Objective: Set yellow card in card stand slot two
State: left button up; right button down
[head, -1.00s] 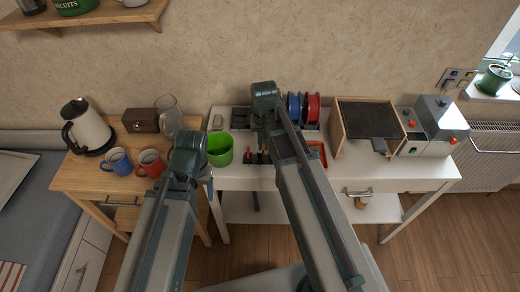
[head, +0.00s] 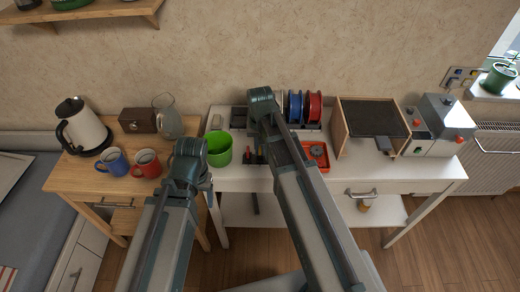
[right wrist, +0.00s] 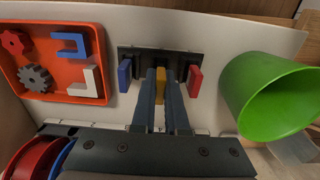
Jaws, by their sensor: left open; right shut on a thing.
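In the right wrist view my right gripper (right wrist: 160,103) is shut on the yellow card (right wrist: 160,86). The dark card stand (right wrist: 146,54) is right beyond the fingertips. A blue card (right wrist: 125,74) stands in it on the left and a red card (right wrist: 195,79) on the right. The yellow card is between these two, over the middle of the stand. I cannot tell whether its lower edge is inside the slot. In the head view my right arm hides the right gripper and part of the stand. My left gripper does not show; only its arm does.
A green cup (right wrist: 273,95) stands close beside the stand. An orange tray (right wrist: 62,96) with gears and small parts is on the other side. Red and blue spools (head: 314,107) are behind. Mugs (head: 147,163) and a kettle (head: 83,127) stand on the wooden table.

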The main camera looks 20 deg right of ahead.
jog(key=shift+f+b, duration=0.35)
jog(key=shift+f, duration=0.1)
jog(key=c, duration=0.9)
grip_release()
jog(key=shift+c, duration=0.2)
jog(key=shift+r, duration=0.15)
notch_tip(320, 180, up, 13)
jog(key=p, duration=1.4)
jog(key=s+a+n+h, duration=0.1)
jog(key=s+a+n, duration=0.6)
jog(key=s+a, duration=0.3)
jog(key=s, duration=0.4)
jog(key=shift+s+a+b, duration=0.15)
jog(key=shift+a+b, duration=0.1)
jog(key=shift+b, duration=0.1)
jog(key=shift+r, duration=0.1)
